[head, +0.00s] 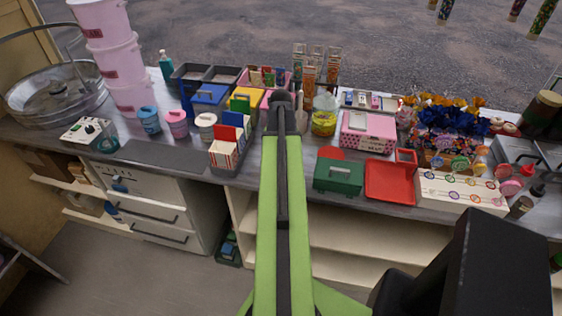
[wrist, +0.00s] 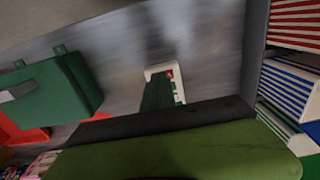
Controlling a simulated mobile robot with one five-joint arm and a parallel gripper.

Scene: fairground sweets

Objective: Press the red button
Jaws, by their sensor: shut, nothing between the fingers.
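I cannot tell for certain which thing is the red button. A flat red round piece (head: 330,153) lies on the counter behind the green cash box (head: 338,176). A white box with small knobs (head: 86,130) stands at the far left; its colours are too small to read surely. In the wrist view, a white-edged dark green thing with a small red spot (wrist: 168,75) shows ahead, partly covered by my arm's green and black parts. My gripper (head: 283,99) is shut and empty, above the counter between the striped boxes and the green cash box.
Striped boxes (head: 224,152) stand close to the left of my arm. A red tray (head: 391,181) and a pink dotted box (head: 368,132) are to the right. A jar with yellow contents (head: 324,122) stands beside my gripper. The dark mat (head: 154,154) at left is clear.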

